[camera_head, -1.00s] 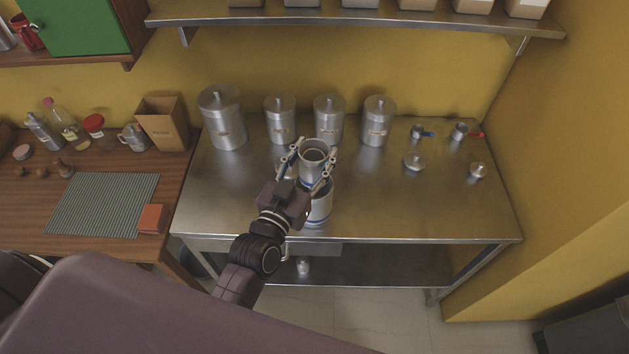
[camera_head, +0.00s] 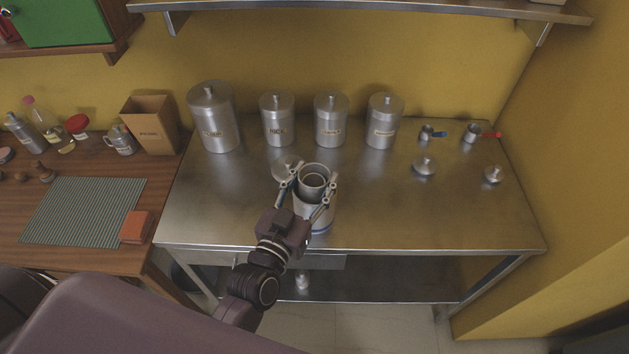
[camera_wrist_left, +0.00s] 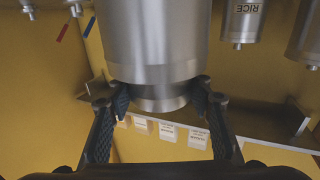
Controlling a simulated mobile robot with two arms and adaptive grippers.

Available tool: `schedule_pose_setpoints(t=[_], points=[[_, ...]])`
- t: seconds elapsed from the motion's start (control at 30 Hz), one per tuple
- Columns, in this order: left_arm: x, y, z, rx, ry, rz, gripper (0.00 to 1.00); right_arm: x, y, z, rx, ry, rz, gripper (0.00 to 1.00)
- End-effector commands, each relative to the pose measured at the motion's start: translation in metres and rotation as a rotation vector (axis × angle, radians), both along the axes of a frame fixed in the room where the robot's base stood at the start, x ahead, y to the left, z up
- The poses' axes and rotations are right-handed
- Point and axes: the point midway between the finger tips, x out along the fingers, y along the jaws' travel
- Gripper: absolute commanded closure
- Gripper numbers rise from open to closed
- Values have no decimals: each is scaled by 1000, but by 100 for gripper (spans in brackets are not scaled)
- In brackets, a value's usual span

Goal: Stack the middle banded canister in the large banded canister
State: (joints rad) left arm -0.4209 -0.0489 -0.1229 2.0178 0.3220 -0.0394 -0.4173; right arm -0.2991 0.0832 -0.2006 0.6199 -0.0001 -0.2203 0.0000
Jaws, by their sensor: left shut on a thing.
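The middle banded canister (camera_head: 313,171) is open-topped, steel and upright. A darker round shape shows inside its mouth. My left gripper (camera_head: 309,191) is shut on it, with one finger on each side. The large banded canister (camera_head: 316,216) stands upright on the steel table near its front, with a blue band low on its side. The middle canister is right over it and seems to be partly in its mouth; how deep is hidden by my gripper. In the left wrist view, upside down, my fingertips (camera_wrist_left: 160,92) flank a steel cylinder. My right gripper is not in view.
Lidded canisters (camera_head: 277,120) line the back of the steel table (camera_head: 400,215). Loose knobbed lids (camera_head: 424,167) lie at the right, and one lid (camera_head: 283,167) lies behind my gripper. Small clasped pieces (camera_head: 470,133) stand at the back right. A wall shelf hangs above.

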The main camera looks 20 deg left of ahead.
Motion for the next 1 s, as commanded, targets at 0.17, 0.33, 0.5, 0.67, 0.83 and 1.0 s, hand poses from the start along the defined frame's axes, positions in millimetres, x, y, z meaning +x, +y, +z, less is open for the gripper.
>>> schedule_pose_setpoints(t=[0.17,0.33,0.5,0.67,0.83,1.0], points=[[0,0,3,-1,-3,0,80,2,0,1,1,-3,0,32],[0,0,-1,0,-3,0,80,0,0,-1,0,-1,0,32],[0,0,-6,-1,-4,0,80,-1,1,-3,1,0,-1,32],[0,0,-10,-1,-4,0,80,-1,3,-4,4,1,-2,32],[0,0,-10,-1,-2,0,41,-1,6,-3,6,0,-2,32],[0,0,-10,-1,-2,0,36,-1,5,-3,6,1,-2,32]])
